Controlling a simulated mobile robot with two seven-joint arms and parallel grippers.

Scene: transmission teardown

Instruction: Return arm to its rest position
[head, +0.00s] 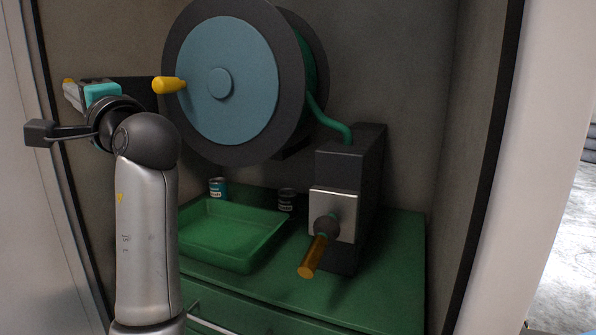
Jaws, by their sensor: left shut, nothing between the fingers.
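My left gripper (72,94) is at the upper left, at the end of my silver left arm, which rises from the bottom of the picture. It is shut and holds nothing. It points away to the left, near the left edge of the recess, apart from the reel (235,95) and its yellow crank knob (169,85). The wrist partly hides the gripper, so its fingers show only in part. My right gripper is not in view.
A green tray (215,262) and two small cans (217,187) (286,200) are on the green cabinet (385,285). A green hose (325,122) runs from the reel to a dark box (362,165) with an amber handle (313,257). Walls close in on both sides.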

